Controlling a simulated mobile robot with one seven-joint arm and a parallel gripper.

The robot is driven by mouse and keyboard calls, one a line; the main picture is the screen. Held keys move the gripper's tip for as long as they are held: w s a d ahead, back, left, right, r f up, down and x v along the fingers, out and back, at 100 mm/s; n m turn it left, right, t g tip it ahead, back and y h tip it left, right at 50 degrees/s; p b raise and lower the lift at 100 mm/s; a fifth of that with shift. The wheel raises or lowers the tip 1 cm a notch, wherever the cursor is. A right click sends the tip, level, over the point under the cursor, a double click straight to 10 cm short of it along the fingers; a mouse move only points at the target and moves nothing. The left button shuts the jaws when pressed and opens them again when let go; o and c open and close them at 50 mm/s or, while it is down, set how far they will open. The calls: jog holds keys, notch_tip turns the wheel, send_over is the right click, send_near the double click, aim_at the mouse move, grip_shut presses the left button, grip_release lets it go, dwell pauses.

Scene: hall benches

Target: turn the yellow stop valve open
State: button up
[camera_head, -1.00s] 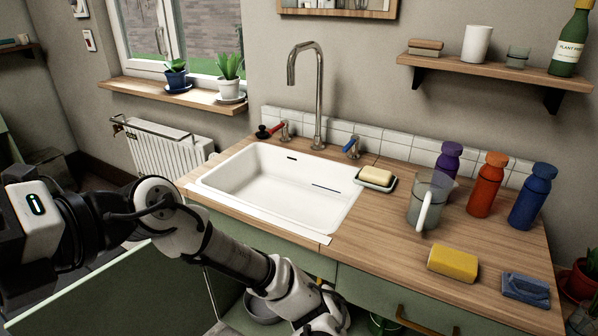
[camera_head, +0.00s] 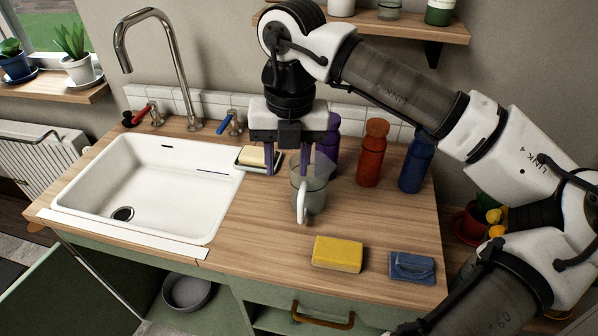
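I cannot make out a yellow stop valve in the current view. The cabinet under the sink stands open, and its inside shows only in part, with a grey bowl (camera_head: 187,292) in it. My gripper (camera_head: 286,172) points down over the counter, with its two purple fingers apart and nothing visible between them. It hangs in front of the soap dish (camera_head: 240,163), and its right finger overlaps the rim of the clear jug (camera_head: 313,192) in the picture. I cannot tell whether they touch.
The sink (camera_head: 150,180) has a tall tap (camera_head: 180,75), a red handle (camera_head: 141,114) and a blue handle (camera_head: 224,123). Orange (camera_head: 373,155) and blue (camera_head: 415,165) bottles stand right. A yellow sponge (camera_head: 337,253) and blue cloth (camera_head: 412,267) lie in front. Small yellow things (camera_head: 494,216) show beyond the counter.

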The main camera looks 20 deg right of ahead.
aim_at(302, 196)
jog(key=shift+s+d+r+m+h, duration=0.15)
jog(key=shift+d+m+h, duration=0.15)
jog(key=shift+d, duration=0.8)
jog(key=shift+d+f, duration=0.25)
jog(key=shift+f, duration=0.1)
notch_tip(302, 196, down, 8)
jog(key=shift+s+a+r+p, duration=0.1)
jog(key=shift+a+r+p, duration=0.05)
jog(key=shift+p, duration=0.55)
jog(key=shift+f+p, duration=1)
jog(key=shift+f, duration=1.7)
jog(key=shift+c, duration=0.3)
grip_shut()
